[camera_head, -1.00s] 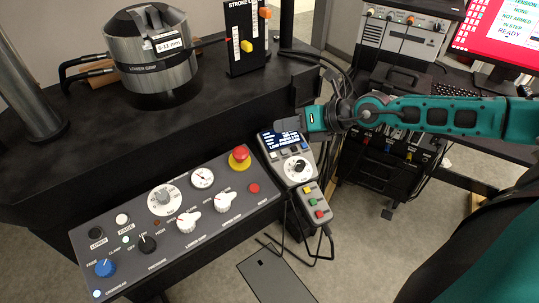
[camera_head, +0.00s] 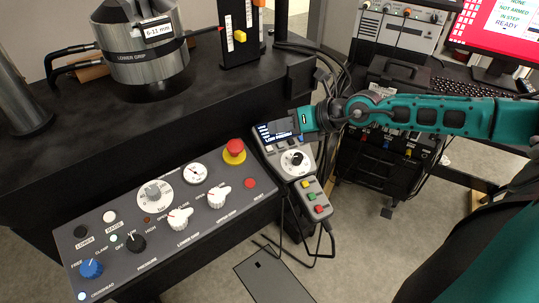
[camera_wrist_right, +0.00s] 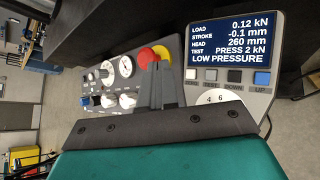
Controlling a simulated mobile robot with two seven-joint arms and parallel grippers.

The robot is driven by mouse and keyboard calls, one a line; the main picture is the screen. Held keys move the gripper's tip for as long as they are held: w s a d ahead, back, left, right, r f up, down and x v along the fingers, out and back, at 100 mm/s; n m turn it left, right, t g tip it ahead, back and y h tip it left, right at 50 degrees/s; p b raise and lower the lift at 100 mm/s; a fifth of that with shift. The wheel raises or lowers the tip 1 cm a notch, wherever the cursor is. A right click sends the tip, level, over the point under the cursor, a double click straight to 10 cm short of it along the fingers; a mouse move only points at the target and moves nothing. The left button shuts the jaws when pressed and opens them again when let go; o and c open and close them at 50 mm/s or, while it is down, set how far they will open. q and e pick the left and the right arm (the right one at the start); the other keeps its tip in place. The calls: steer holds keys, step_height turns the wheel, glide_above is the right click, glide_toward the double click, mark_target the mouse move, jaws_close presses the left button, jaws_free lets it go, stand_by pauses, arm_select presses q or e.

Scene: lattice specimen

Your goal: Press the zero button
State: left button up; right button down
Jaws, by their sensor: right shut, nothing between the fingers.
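The grey handset (camera_head: 267,161) stands at the right end of the control panel, with a lit screen (camera_head: 272,131) at its top. In the right wrist view the screen (camera_wrist_right: 235,45) reads low pressure. A row of small buttons lies below it: a blue one (camera_wrist_right: 262,79) marked UP, a dark one (camera_wrist_right: 235,77) marked DOWN, and paler ones to the left. My left gripper is out of view.
The control panel (camera_head: 125,265) has knobs and a red emergency stop (camera_head: 234,148). A keypad (camera_head: 312,197) with coloured buttons is below the handset. The black machine table (camera_head: 90,140) carries a steel grip cylinder (camera_head: 150,65). Cables hang below the handset.

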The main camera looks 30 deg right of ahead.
mark_target(269, 149)
steer(key=f+b, duration=0.1)
steer(key=f, duration=0.1)
steer(key=w+f+b, duration=0.1)
steer(key=shift+f+b, duration=0.35)
steer(key=shift+b, duration=0.05)
steer(key=shift+f, duration=0.3)
steer(key=shift+w+f+b, duration=0.1)
steer(key=shift+f+b, duration=0.05)
steer(key=shift+b, duration=0.15)
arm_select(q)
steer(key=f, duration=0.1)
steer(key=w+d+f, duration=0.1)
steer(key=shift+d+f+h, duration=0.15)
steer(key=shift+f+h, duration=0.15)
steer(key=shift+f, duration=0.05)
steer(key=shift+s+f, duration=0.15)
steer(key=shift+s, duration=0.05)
arm_select(e)
steer(key=shift+f, duration=0.15)
stand_by(0.3)
steer(key=shift+w+f, duration=0.15)
steer(key=shift+f, duration=0.15)
